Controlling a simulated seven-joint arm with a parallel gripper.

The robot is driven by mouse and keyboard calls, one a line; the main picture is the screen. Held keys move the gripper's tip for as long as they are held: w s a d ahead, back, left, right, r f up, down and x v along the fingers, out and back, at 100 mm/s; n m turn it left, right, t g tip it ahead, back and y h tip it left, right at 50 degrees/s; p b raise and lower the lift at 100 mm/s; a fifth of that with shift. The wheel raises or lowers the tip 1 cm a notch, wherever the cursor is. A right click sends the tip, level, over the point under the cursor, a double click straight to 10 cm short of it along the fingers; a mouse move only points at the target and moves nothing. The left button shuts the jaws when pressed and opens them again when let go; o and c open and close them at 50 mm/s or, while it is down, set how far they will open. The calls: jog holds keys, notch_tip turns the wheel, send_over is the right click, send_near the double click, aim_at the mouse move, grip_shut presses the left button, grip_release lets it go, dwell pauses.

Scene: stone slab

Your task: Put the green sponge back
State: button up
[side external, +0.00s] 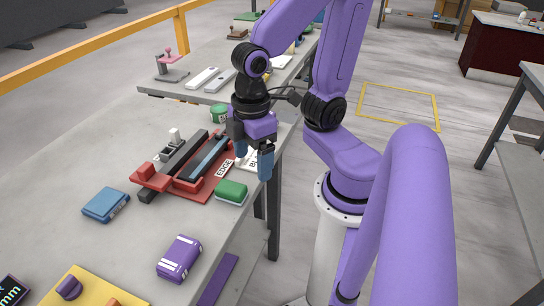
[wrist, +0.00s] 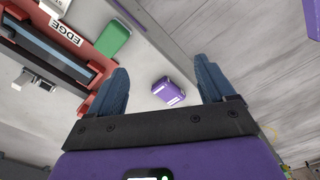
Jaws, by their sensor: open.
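The green sponge (side external: 231,192) lies on the grey slab near its right edge, beside the red fixture. In the wrist view the green sponge (wrist: 113,39) is at the upper left, beyond the left finger and outside the gap between the fingers. My gripper (side external: 253,160) is open and empty, with blue fingers pointing down, above the slab's edge and just behind the sponge in the side view. In the wrist view both fingers of my gripper (wrist: 160,72) are spread apart.
A red fixture (side external: 150,178) with dark bars stands left of the sponge. A white EDGE card (side external: 224,168) lies beside it. A blue block (side external: 106,204) and a purple block (side external: 179,258) lie nearer the front, with bare slab between them. A green round container (side external: 219,113) stands behind.

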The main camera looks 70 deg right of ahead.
jog(key=shift+n, duration=0.6)
jog(key=shift+s+d+r, duration=0.1)
jog(key=shift+s+r, duration=0.05)
jog(key=shift+s, duration=0.9)
jog(key=shift+s+d+r, duration=0.1)
jog(key=shift+s, duration=0.9)
